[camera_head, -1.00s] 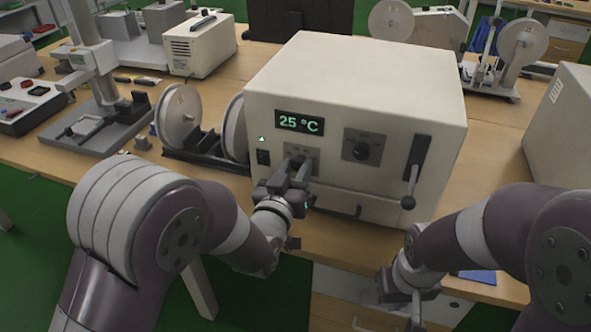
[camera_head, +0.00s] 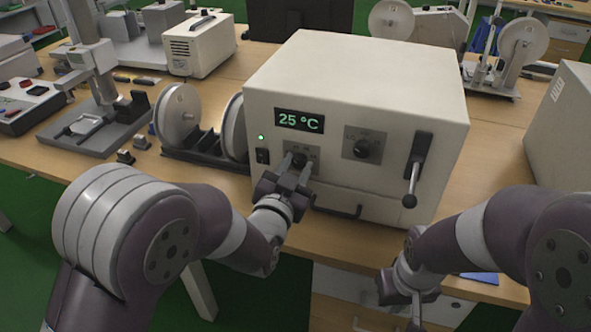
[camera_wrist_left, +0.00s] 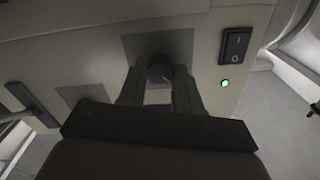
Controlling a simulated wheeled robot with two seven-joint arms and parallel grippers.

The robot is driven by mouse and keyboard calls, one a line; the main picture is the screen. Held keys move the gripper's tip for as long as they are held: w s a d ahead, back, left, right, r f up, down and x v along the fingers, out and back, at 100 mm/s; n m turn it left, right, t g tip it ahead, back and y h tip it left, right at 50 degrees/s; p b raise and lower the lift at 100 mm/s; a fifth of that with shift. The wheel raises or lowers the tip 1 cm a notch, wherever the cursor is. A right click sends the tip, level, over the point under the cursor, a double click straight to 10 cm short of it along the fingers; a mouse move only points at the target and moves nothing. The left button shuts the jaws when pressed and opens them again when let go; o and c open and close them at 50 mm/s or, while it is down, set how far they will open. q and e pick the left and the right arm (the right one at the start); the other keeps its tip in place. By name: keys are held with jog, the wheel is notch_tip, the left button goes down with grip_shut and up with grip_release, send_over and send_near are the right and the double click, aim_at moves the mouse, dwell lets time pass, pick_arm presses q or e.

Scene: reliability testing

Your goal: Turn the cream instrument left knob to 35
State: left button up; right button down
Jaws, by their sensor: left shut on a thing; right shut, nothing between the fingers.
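The cream instrument (camera_head: 360,85) stands on the bench, and its display (camera_head: 299,120) reads 25 °C. Its dark left knob (camera_head: 298,160) is on a grey plate below the display, and it also shows in the left wrist view (camera_wrist_left: 160,68). My left gripper (camera_head: 299,166) is at the front panel with one finger on each side of this knob, shut on it. The fingers partly hide the plate. In the left wrist view the fingers (camera_wrist_left: 160,85) flank the knob. My right gripper (camera_head: 414,312) is shut and empty, low in front of the bench edge.
A reel stand (camera_head: 205,150) stands close to the instrument's left side.

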pick_arm(q)
jog(key=shift+m, duration=1.6)
jog(key=o, duration=1)
jog(key=shift+o, duration=0.2)
jog(key=shift+s, duration=0.15)
jog(key=v, duration=1.2)
jog(key=shift+s+p, duration=0.25)
jog(key=shift+p, duration=0.05)
jog(key=shift+a, duration=0.1)
